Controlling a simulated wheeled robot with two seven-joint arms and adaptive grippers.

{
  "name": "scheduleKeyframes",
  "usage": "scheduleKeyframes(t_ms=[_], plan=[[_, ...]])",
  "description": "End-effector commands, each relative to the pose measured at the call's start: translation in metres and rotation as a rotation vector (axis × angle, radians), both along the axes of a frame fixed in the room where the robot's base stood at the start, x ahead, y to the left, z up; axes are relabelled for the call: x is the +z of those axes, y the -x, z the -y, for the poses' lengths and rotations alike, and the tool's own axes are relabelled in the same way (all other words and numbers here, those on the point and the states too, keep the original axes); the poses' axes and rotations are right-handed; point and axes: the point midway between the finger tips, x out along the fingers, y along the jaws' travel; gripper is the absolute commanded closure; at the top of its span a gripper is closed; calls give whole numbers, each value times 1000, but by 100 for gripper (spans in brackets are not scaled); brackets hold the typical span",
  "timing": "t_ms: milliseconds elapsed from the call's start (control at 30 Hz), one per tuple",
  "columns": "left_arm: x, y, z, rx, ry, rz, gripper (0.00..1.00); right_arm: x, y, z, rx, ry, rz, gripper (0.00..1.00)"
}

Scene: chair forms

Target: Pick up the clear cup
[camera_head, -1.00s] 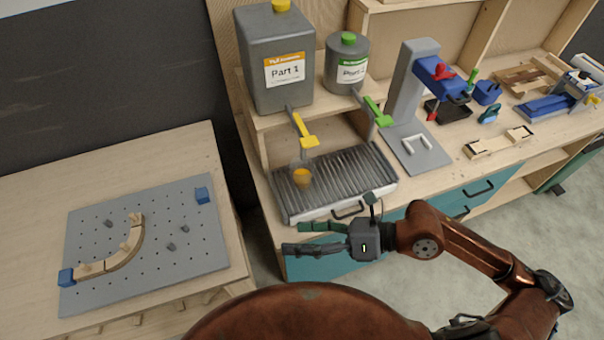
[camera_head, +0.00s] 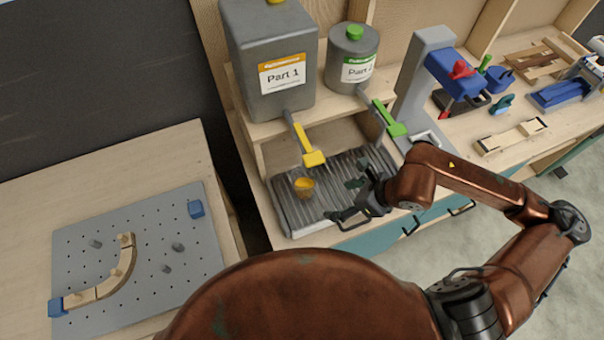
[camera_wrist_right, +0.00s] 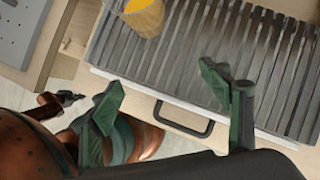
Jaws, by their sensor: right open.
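The clear cup (camera_head: 305,187) holds a yellow-orange liquid and stands on the ribbed metal drip tray (camera_head: 290,219), below the yellow spout. In the right wrist view the cup (camera_wrist_right: 143,16) is at the top edge and partly cut off. My right gripper (camera_head: 343,199) is open and empty, over the tray's front right part, to the right of the cup and apart from it. Its two green fingers (camera_wrist_right: 160,82) are spread wide in the right wrist view. What looks like my left gripper (camera_wrist_right: 66,97) shows small at the left there; its jaws are unclear.
A grey Part 1 container (camera_head: 268,62) and a Part 2 container (camera_head: 352,62) stand on the shelf above. Their yellow (camera_head: 312,158) and green (camera_head: 397,129) taps hang over the tray. A pegboard (camera_head: 90,272) is at left. A drawer handle (camera_wrist_right: 184,121) is below the tray.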

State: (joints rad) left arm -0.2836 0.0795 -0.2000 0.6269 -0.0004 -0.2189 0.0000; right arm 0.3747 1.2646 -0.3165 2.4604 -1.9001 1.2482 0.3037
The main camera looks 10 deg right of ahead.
Motion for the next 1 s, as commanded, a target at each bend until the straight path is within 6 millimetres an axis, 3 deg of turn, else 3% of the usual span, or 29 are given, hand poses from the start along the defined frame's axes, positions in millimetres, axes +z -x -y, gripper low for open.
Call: scheduleKeyframes(t_ms=[367, 567, 767, 1000], plan=[[8, 38, -2, 10, -2, -46, 100, 2, -38, -39, 0, -4, 2, 29], [9, 27, -1, 8, -2, -32, 100, 1, -48, -47, -2, -3, 1, 29], [15, 6, 0, 3, 0, -4, 100, 2, -67, -70, 2, -5, 1, 29], [19, 8, 0, 3, -1, -6, 100, -7, -84, -86, 1, 0, -1, 29]])
